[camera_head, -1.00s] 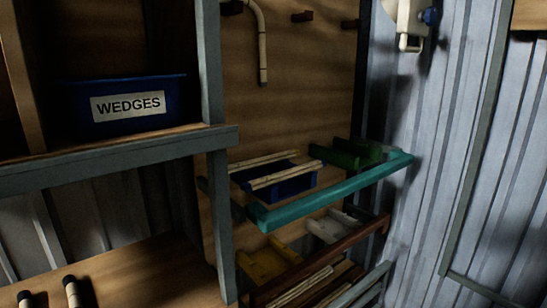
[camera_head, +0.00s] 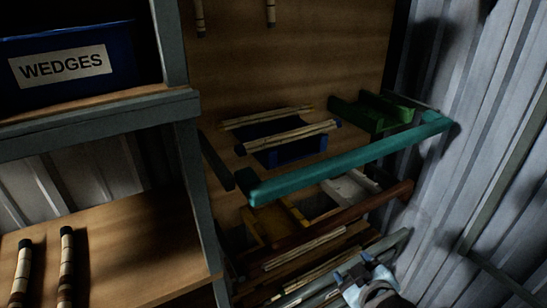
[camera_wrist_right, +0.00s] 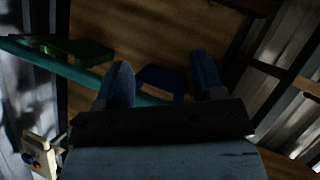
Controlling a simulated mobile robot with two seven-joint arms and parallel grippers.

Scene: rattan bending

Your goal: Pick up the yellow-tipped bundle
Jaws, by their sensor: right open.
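Pale rods (camera_head: 267,118) lie across the blue cradle (camera_head: 292,152) on the upper tier of the rack. More pale rods (camera_head: 305,248) lie lower, below the brown rail. A yellow cradle (camera_head: 270,220) sits on the tier under the teal bar. My right gripper (camera_head: 365,275) is at the lower right, in front of the lowest tier, apart from the rods. In the right wrist view its two fingers (camera_wrist_right: 163,62) are spread with nothing between them. My left gripper is out of view.
The teal bar (camera_head: 345,162) and brown rail (camera_head: 345,222) run across the rack front. A green cradle (camera_head: 372,112) is on the upper tier. A grey post (camera_head: 190,150) stands at left. The WEDGES bin (camera_head: 70,65) and dark-tipped sticks (camera_head: 66,265) are further left. Corrugated wall (camera_head: 480,130) is at right.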

